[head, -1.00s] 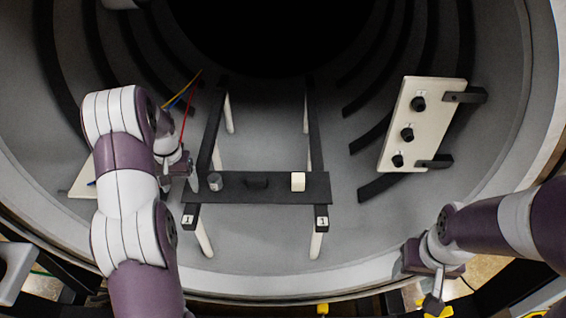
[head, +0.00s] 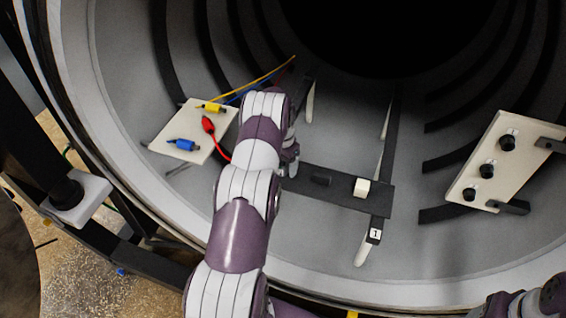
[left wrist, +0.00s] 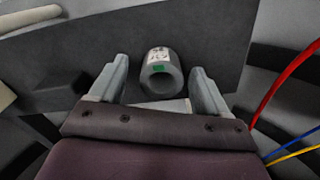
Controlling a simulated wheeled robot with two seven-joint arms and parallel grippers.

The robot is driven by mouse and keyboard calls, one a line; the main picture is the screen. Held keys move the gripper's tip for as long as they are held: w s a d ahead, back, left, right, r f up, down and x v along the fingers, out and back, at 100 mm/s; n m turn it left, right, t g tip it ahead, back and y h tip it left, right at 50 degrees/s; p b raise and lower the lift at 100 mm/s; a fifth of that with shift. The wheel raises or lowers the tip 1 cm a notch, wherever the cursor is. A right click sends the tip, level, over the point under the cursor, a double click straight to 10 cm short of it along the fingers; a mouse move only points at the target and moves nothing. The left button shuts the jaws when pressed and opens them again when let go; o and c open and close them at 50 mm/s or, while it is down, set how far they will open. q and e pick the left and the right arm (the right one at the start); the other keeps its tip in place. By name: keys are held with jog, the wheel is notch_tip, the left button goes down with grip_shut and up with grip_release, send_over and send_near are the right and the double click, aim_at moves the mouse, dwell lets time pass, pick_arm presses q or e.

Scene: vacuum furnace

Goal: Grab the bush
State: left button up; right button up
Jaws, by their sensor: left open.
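My left gripper (left wrist: 159,68) is open, with one finger on each side of the bush and a visible gap to each. In the head view the left gripper (head: 291,163) is at the left end of the dark plate (head: 340,190), and my arm hides most or all of the bush. My right gripper is out of view.
A panel with red, blue and yellow plugs (head: 165,147) lies left of my arm. A white panel with black knobs (head: 492,160) stands at the right. The curved chamber wall surrounds these.

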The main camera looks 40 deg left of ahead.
pick_arm(q)
jog(key=shift+a+f, duration=0.2)
jog(key=shift+f, duration=0.1)
jog(key=shift+d, duration=0.25)
jog(key=c, duration=1.1)
jog(key=shift+c, duration=1.2)
jog(key=shift+a+r, duration=0.1)
jog(key=shift+a, duration=0.05)
